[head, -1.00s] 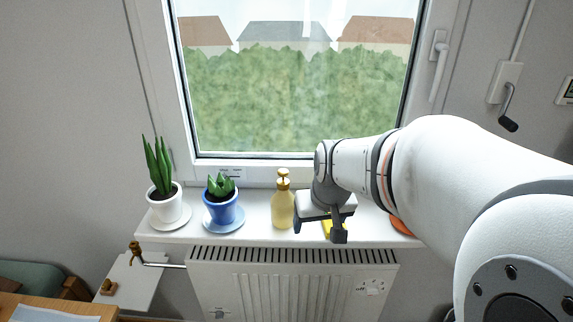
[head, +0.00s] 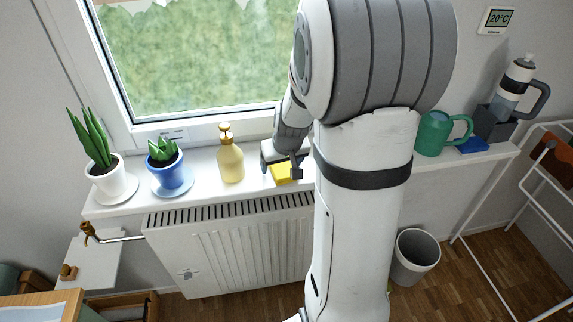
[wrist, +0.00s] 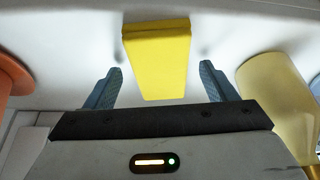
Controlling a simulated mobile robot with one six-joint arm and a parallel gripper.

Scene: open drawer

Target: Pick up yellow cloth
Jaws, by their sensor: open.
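The yellow cloth (head: 281,174) is a folded block lying on the white window sill, to the right of the yellow soap bottle (head: 230,160). My gripper (head: 280,168) is at the cloth, which it partly covers in the head view. In the wrist view the cloth (wrist: 157,60) shows between and beyond the two blue-grey fingers of my gripper (wrist: 159,88). The fingers are apart, with a gap on each side of the cloth. The gripper is open and holds nothing.
In the wrist view the bottle (wrist: 277,100) stands close on the right and an orange object (wrist: 10,85) on the left. A blue pot (head: 168,176) and a white pot (head: 112,184) stand further left on the sill. A green watering can (head: 432,133) stands right of my arm.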

